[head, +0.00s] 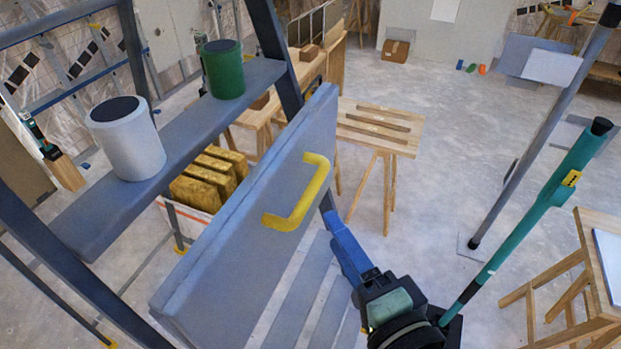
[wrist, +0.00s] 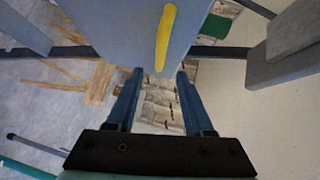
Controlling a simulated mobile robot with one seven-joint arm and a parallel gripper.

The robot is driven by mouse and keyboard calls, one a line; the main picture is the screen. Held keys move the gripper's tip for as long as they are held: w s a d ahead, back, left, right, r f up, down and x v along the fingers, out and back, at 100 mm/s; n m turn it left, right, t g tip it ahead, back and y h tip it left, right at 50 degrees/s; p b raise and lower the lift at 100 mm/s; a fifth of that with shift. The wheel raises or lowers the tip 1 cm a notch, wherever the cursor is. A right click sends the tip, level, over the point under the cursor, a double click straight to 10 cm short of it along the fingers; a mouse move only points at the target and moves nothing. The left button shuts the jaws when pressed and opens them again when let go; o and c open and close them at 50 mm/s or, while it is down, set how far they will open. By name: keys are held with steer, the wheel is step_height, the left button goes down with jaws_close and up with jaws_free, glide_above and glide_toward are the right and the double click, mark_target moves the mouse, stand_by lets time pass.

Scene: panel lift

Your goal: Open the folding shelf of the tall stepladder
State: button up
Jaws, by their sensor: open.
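The stepladder (head: 263,25) has a dark blue-grey frame and stands at the left in the head view. Its folding shelf (head: 265,235) is a thick grey-blue panel that stands steeply tilted, with a yellow bar handle (head: 300,198) on the face toward me. My gripper (head: 333,222) has blue fingers and is just right of and below the handle. In the wrist view my gripper (wrist: 160,74) is open and empty. The handle (wrist: 165,38) shows ahead of the fingers, its near end lined up with the gap between them. I cannot tell whether they touch.
A white can (head: 128,145) and a green can (head: 223,72) stand on a fixed ladder step (head: 180,150). A crate (head: 190,218) of yellow blocks and a wooden sawhorse table (head: 385,125) are behind. A teal pole (head: 540,205) and wooden stand (head: 590,260) are right. Middle floor is clear.

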mark_target(313, 198)
steer(key=p+x, duration=0.3)
steer(key=x, duration=0.7)
steer(key=shift+w+a, duration=0.15)
steer(key=shift+w, duration=0.15)
jaws_close()
stand_by(0.9)
